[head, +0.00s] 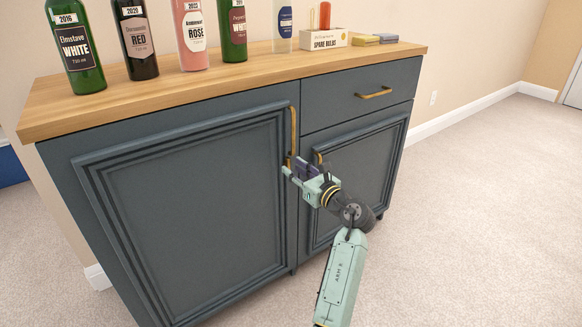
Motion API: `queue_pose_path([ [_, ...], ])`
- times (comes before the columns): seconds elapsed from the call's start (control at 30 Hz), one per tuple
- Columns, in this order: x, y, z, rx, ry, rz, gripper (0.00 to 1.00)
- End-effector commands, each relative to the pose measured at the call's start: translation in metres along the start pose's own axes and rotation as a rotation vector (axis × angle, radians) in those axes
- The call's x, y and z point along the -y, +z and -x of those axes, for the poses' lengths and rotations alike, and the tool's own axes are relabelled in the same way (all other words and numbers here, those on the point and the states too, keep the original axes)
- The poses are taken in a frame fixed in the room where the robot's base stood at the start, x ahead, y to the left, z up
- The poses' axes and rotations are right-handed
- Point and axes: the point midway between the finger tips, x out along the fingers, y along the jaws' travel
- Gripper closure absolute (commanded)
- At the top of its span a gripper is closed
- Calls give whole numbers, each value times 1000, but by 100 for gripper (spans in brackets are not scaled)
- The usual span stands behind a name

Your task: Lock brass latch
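A dark blue-grey cabinet (190,195) with a wooden top stands in front of me. A tall brass bar (293,130) runs down the right edge of its left door. A small brass piece (319,158) shows at the upper left of the right door, partly hidden by my gripper. I cannot tell which brass part is the latch; it may be behind the gripper. My gripper (294,168) is at the seam between the doors, by the lower end of the brass bar. Contact and finger opening are unclear. Both doors look closed.
Several bottles (137,40) stand along the wooden top (150,92). A spare bulbs box (324,39) and small yellow and blue items (365,40) lie at its right. A closed drawer with a brass handle (374,93) sits above the right door. Carpet (490,210) is clear at right.

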Motion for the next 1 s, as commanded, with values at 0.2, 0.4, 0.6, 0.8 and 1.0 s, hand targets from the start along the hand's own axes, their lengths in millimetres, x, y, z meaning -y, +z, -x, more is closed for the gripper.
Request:
queue_pose_path([
  [0.2, 0, 0, -23, 0, 0, 0, 70],
  [0.4, 0, 0, -26, 0, -1, -1, 70],
  [0.6, 0, 0, -26, 1, -1, -1, 75],
  [0.8, 0, 0, -26, 1, 0, -1, 88],
  [1.0, 0, 0, -25, 1, 0, -1, 100],
])
